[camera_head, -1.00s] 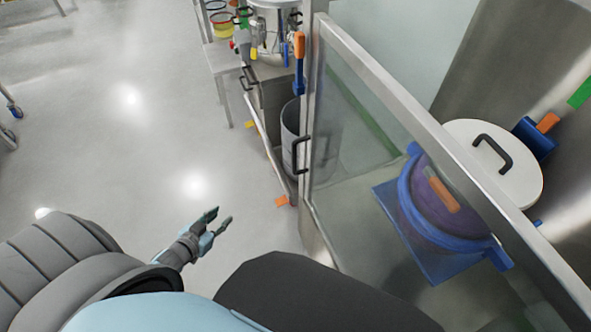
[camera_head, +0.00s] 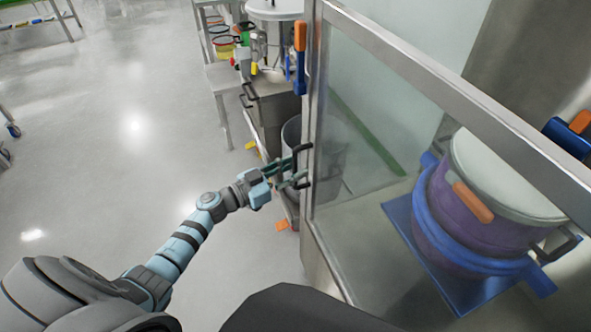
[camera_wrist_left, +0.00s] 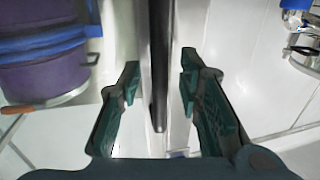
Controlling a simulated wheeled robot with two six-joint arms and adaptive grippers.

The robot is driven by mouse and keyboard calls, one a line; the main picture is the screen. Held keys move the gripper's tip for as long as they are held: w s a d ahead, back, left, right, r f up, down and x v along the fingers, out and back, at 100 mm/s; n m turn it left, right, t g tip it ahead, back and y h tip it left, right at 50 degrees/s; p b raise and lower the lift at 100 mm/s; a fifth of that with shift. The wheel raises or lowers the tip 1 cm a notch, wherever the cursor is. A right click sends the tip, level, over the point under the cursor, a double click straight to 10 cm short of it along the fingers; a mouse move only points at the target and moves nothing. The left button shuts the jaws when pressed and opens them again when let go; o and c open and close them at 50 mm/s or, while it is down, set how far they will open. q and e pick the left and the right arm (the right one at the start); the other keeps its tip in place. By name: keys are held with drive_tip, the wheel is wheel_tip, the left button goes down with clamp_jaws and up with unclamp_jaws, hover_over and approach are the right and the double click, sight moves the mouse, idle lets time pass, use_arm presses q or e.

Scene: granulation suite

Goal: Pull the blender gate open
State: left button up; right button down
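The blender gate is a clear panel in a metal frame (camera_head: 311,110), standing on the right in the head view. Its dark handle (camera_head: 302,148) is on the near-left post. Behind the panel is the purple blender drum (camera_head: 470,215) with a blue band and pale lid. My left gripper (camera_head: 290,172) is at the handle, with its fingers open. In the left wrist view, the open fingers (camera_wrist_left: 160,85) stand on either side of a dark bar (camera_wrist_left: 158,70), which looks like the handle. Gaps show on both sides of the bar. My right gripper is out of view.
A grey bin (camera_head: 291,130) and a metal cabinet (camera_head: 272,95) with equipment stand just beyond the gate post. A rack with coloured rings (camera_head: 222,42) is behind them. The floor to the left (camera_head: 110,150) is clear.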

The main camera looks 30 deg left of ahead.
use_arm(q)
drive_tip(key=shift+w+d, duration=0.25)
drive_tip(key=shift+w, duration=0.1)
clamp_jaws()
